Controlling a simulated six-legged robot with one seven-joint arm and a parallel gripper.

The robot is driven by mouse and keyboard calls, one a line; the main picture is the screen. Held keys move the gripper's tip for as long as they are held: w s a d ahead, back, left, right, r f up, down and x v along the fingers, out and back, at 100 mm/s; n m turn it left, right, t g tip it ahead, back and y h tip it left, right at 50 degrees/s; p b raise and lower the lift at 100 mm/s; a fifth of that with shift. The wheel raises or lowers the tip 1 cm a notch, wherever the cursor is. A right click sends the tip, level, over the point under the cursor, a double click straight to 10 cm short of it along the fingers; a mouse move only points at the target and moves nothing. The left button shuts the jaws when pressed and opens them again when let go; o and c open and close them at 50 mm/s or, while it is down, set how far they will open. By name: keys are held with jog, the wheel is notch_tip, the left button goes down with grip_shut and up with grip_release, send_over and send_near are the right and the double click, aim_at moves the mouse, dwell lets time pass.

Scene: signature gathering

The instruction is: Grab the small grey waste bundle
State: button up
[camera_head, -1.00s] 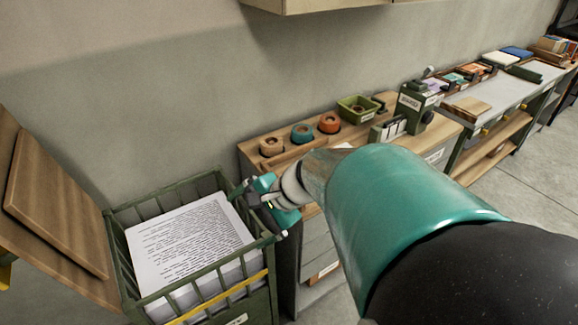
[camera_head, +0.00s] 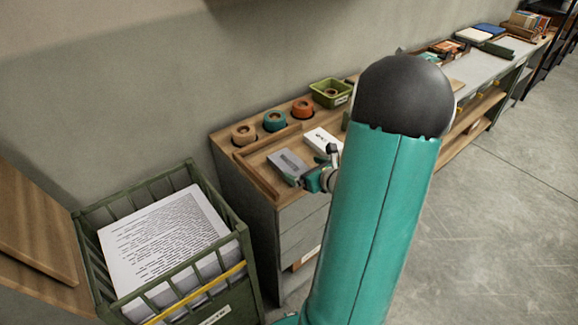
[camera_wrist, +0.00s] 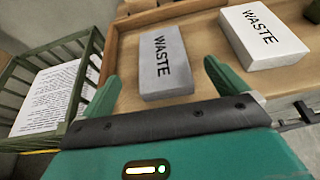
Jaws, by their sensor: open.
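The small grey waste bundle (camera_wrist: 165,64), a block marked "WASTE", lies on the wooden cabinet top. In the wrist view it sits ahead of and between the two fingers of my gripper (camera_wrist: 160,82), which is open and empty. In the head view the grey bundle (camera_head: 288,161) lies near the cabinet's front edge. My gripper (camera_head: 312,180) is at its near right side there. I cannot tell whether a finger touches it.
A white "WASTE" block (camera_wrist: 263,38) lies right of the grey one, also seen in the head view (camera_head: 322,141). A green crate of paper (camera_head: 243,232) stands at left. Tape rolls (camera_head: 274,120) and a green tray (camera_head: 329,93) are behind. A wooden ledge (camera_head: 256,175) borders the left.

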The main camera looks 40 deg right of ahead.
aim_at(290, 164)
jog(key=x, duration=0.7)
jog(key=shift+w+d+f, duration=0.15)
jog(key=shift+f, duration=0.2)
jog(key=c, duration=1.1)
jog(key=shift+c, duration=0.2)
jog(key=shift+r, duration=0.1)
